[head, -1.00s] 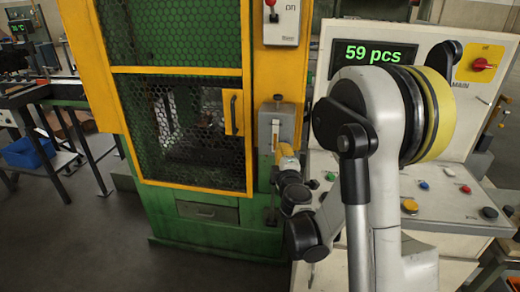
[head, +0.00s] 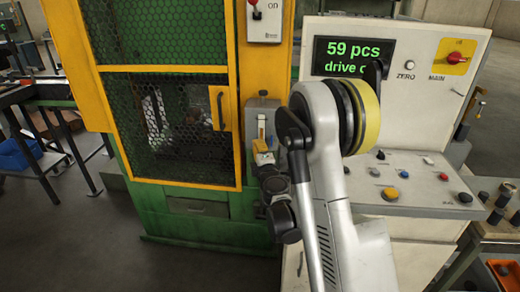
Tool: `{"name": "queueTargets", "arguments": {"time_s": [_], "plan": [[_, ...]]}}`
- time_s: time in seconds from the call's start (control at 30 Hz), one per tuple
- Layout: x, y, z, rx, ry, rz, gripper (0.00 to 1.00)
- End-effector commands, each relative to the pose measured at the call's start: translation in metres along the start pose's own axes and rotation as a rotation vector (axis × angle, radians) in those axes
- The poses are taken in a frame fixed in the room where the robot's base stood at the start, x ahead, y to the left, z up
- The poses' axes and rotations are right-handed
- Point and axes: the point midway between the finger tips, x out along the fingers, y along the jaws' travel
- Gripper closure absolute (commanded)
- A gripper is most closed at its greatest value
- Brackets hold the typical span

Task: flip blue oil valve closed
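I cannot make out a blue oil valve in the head view. My gripper (head: 263,152) shows small and partly hidden at the right side of the green and yellow machine (head: 160,215). It is in front of or against a grey box (head: 263,110) with a pale upright strip. Whether it touches the box, and whether its fingers are open or shut, I cannot tell. My upper arm hides part of the control console and the space between it and the machine.
The white console (head: 430,90) stands close on the right, with a display (head: 352,58), a red-handled main switch (head: 457,57) and several buttons. A switch box (head: 265,20) hangs above the grey box. A blue bin (head: 18,153) is at left. Dark floor in front is free.

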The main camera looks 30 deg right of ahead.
Motion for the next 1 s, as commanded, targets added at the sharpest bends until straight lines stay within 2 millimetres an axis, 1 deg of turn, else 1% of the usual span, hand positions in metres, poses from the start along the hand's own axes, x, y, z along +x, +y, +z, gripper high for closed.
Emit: {"name": "queueTargets", "arguments": {"time_s": [0.03, 0.23, 0.3, 0.4, 0.5, 0.63, 1.0], "plan": [[0.012, -0.004, 0.000, 0.000, 0.000, 0.000, 1.00], [0.054, -0.004, 0.000, 0.000, 0.000, 0.000, 1.00], [0.048, -0.004, 0.014, 0.000, -0.005, 0.000, 1.00], [0.043, -0.004, 0.026, 0.001, -0.004, 0.000, 1.00], [0.040, -0.003, 0.034, 0.001, -0.002, 0.000, 1.00], [0.039, -0.002, 0.038, 0.001, -0.001, 0.000, 1.00], [0.039, -0.001, 0.039, 0.000, -0.001, 0.000, 1.00]]}}
